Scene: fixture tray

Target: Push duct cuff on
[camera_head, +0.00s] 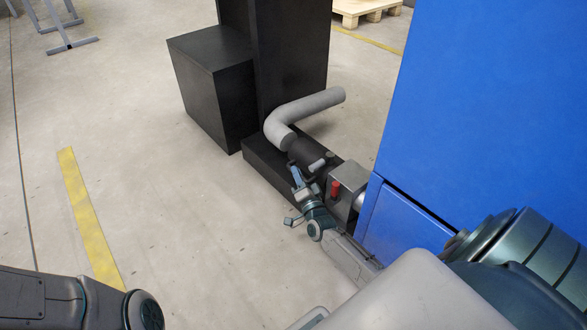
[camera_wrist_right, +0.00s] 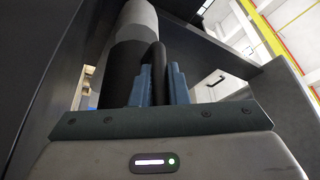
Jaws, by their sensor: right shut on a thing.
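The duct cuff (camera_head: 312,151) is a dark sleeve at the lower end of a grey bent duct (camera_head: 302,107). In the right wrist view, the dark cuff (camera_wrist_right: 121,68) runs up into the pale duct (camera_wrist_right: 136,18). My right gripper (camera_head: 296,172) is at the near side of the cuff. In the wrist view its blue fingers (camera_wrist_right: 161,82) are shut on a dark upright bar (camera_wrist_right: 159,55), which appears to be the cuff's handle. I cannot see where the bar joins the cuff. My left arm shows at the lower left; its gripper is out of view.
A grey box (camera_head: 349,178) with a red part (camera_head: 334,189) stands just right of the cuff, against a large blue cabinet (camera_head: 490,110). A black column and block (camera_head: 212,85) stand behind. The floor (camera_head: 180,210) at left is clear, with a yellow stripe (camera_head: 88,217).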

